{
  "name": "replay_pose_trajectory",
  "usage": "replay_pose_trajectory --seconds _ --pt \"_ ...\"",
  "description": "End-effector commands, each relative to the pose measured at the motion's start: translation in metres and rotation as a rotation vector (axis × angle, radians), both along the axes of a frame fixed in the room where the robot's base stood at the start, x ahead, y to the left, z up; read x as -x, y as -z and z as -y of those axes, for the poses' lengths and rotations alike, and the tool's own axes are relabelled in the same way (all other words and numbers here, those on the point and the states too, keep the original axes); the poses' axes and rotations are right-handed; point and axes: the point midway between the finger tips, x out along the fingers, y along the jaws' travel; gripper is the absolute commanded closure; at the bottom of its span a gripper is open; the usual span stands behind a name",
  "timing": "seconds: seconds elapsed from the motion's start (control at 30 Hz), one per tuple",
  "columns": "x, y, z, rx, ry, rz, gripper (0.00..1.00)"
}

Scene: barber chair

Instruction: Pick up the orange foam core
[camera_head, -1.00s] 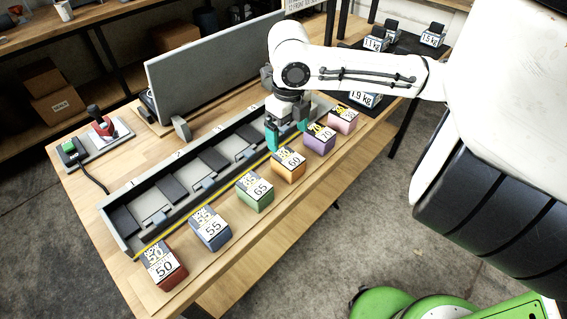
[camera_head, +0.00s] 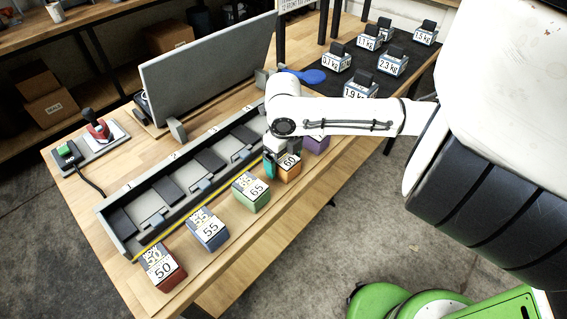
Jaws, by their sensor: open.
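The orange foam core (camera_head: 289,172) is a small block labelled 60. It stands in the row of coloured blocks along the front of the wooden table, between the green block (camera_head: 251,193) and the purple block (camera_head: 316,143). My gripper (camera_head: 283,166) is open, with teal fingers, and is down at the orange core. One finger shows at the core's left side. The other finger is mostly hidden, so I cannot tell whether the fingers touch the core. My arm hides part of the purple block and the pink block beyond it.
A long grey tray with slots (camera_head: 139,246) lies behind the row. A blue block (camera_head: 208,230) and a red block (camera_head: 162,267) stand to the left. A grey panel (camera_head: 210,75) rises behind the tray. Weights on a black mat (camera_head: 400,79) and a blue paddle-shaped object (camera_head: 307,75) lie farther back.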

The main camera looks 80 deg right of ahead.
Motion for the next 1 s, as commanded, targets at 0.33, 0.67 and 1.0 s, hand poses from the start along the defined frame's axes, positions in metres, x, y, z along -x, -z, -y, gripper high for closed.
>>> replay_pose_trajectory --seconds 0.33,0.67,1.0 --pt "0.0000 -0.0004 0.0002 0.000 0.000 0.000 0.27" --pt "-0.0001 -0.0006 0.0002 0.000 0.000 0.000 0.59" --pt "-0.0001 -0.0022 0.0006 0.001 0.000 0.000 0.64"
